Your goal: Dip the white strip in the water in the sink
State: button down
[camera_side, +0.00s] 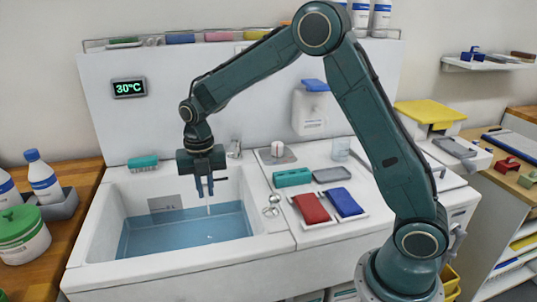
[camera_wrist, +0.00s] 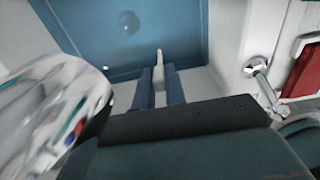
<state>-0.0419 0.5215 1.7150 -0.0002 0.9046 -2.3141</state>
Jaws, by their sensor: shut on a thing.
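My gripper (camera_side: 206,190) is over the right part of the sink (camera_side: 105,220), pointing down. In the wrist view my gripper (camera_wrist: 160,88) is shut on the white strip (camera_wrist: 159,58), which sticks out past the fingertips. In the side view the white strip (camera_side: 209,208) hangs down below the fingers toward the water (camera_side: 170,235). The blue water fills the lower part of the sink and also shows in the wrist view (camera_wrist: 110,30). I cannot tell whether the strip's tip touches the water.
A chrome faucet (camera_wrist: 70,115) is close to my gripper at left in the wrist view. Right of the sink, a red packet (camera_side: 311,207) and a blue packet (camera_side: 342,202) lie on a white tray. A teal block (camera_side: 292,177) and a soap dispenser (camera_side: 311,108) stand behind.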

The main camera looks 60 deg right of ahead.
jog(key=shift+f, duration=9.1)
jog(key=shift+s+d, duration=0.45)
jog(key=shift+w+a, duration=0.45)
